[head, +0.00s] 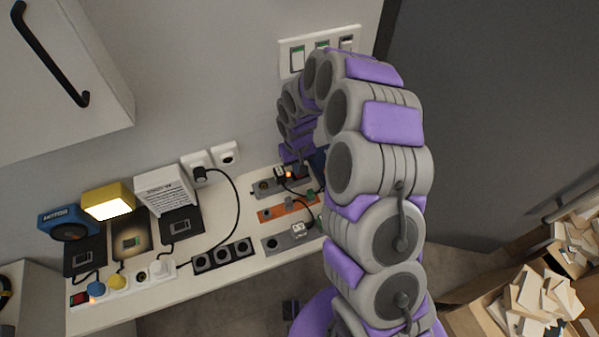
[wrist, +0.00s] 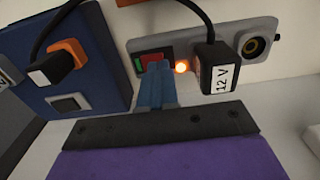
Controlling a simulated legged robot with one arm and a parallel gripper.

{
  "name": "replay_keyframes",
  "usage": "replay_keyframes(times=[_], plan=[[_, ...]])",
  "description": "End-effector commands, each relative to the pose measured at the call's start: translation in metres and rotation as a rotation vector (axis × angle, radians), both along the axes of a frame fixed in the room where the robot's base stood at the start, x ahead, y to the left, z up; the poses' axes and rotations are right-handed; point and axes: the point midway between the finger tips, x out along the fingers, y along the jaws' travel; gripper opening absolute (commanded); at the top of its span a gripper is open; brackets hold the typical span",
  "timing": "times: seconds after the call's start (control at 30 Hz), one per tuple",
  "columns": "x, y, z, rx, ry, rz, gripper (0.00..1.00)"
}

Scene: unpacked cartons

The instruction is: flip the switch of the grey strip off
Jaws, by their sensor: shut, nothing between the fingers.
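The grey strip (wrist: 222,32) runs across the top of the wrist view, with a round socket at its right and a black 12 V adapter (wrist: 222,75) plugged in. Its switch (wrist: 143,62) shows a green part and a red part. An orange lamp (wrist: 181,68) beside the switch glows. My gripper (wrist: 155,66) is shut and empty, its blue fingertips right in front of the switch and covering part of it. I cannot tell whether they touch. In the head view the grey strip (head: 256,191) lies at the back of the shelf; my arm partly hides that area.
A blue box (wrist: 95,75) with an orange plug stands close left of my fingers. In the head view an orange strip (head: 270,214) and another grey strip (head: 273,244) lie in front. A black strip (head: 222,256) and white strip (head: 130,281) lie further left.

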Motion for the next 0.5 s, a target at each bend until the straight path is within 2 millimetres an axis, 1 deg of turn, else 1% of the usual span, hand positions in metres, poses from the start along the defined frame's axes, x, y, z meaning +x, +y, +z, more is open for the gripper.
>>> replay_keyframes(times=[0.5], plan=[[0.0001,0.0000,-0.0071,0.000,0.000,0.000,0.00]])
